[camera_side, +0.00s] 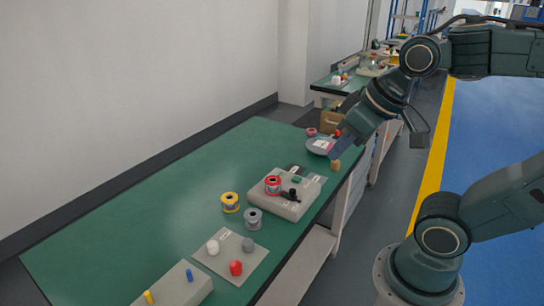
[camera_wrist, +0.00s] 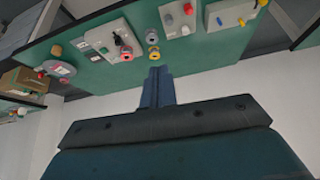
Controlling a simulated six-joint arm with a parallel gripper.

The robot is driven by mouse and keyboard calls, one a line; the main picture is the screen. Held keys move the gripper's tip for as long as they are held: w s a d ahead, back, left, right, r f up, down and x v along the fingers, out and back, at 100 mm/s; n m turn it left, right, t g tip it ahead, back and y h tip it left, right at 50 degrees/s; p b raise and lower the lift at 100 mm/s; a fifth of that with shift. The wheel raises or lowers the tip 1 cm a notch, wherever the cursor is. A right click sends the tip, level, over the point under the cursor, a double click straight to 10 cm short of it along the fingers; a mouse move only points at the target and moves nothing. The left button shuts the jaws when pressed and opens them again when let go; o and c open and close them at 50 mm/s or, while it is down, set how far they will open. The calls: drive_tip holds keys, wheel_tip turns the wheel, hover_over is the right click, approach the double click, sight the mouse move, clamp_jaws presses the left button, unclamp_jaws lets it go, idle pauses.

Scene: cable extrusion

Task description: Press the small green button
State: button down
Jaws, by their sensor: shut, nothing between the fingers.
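A small green button (camera_side: 297,179) sits on the back part of a light grey box (camera_side: 268,203) on the green table. A red spool (camera_side: 273,185) and a black knob (camera_side: 295,180) are on the same box.
A yellow spool (camera_side: 230,203) and a grey spool (camera_side: 252,219) stand left of the box. A plate with white, grey and red pegs (camera_side: 238,254) and another grey box (camera_side: 174,287) are nearer. A round grey dish (camera_side: 316,146) and a tan block (camera_side: 335,166) are near my gripper.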

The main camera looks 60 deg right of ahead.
drive_tip(key=w+d+f+m, duration=0.2)
drive_tip(key=w+d+m, duration=0.15)
drive_tip(key=w, duration=0.55)
drive_tip(key=m+t+h, duration=0.3)
drive_tip(key=m+h, duration=0.1)
drive_tip(key=m, duration=0.6)
hover_over(298, 180)
wheel_tip(298, 180, down, 17)
drive_tip(key=shift+d+f+n, duration=0.15)
drive_tip(key=shift+f+n, duration=0.05)
drive_tip(key=shift+n, duration=0.05)
drive_tip(key=shift+f, duration=0.1)
drive_tip(key=shift+f, duration=4.3)
